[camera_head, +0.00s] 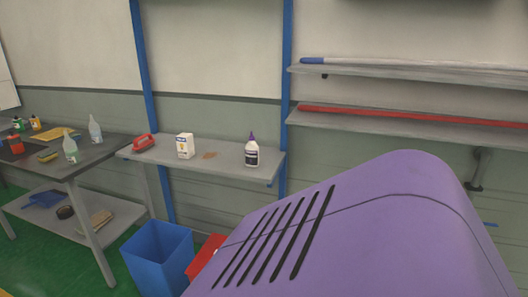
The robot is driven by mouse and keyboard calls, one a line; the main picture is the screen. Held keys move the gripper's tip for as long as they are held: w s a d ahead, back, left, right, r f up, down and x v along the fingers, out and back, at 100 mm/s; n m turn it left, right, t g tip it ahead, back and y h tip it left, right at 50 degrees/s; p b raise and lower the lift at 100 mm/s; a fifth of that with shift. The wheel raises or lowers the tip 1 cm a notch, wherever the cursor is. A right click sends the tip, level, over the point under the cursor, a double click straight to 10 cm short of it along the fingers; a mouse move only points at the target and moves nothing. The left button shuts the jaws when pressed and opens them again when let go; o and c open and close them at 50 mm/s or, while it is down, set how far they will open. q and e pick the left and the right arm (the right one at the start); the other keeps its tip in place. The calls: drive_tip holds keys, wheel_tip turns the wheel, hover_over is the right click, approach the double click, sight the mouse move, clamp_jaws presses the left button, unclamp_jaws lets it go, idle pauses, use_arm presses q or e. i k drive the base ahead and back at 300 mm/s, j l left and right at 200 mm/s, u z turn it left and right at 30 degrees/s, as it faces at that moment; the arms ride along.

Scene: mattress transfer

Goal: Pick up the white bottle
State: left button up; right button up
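A white bottle (251,154) with a purple pointed cap and a dark label stands upright near the right end of a grey wall shelf (226,172). Neither of my grippers is in view, so their place relative to the bottle does not show.
A white box (185,146), a red brush-like item (143,142) and a brown patch (210,155) are on the bottle's shelf. A grey table (100,153) at left bears clear bottles (70,150). A blue bin (158,257) stands below. Higher shelves (400,71) hold long poles. The lower right is blocked.

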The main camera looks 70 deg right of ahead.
sight(252, 150)
drive_tip(key=i+z, duration=0.85)
drive_tip(key=i+j+z, duration=0.1)
drive_tip(key=i+z, duration=0.15)
drive_tip(key=z, duration=0.15)
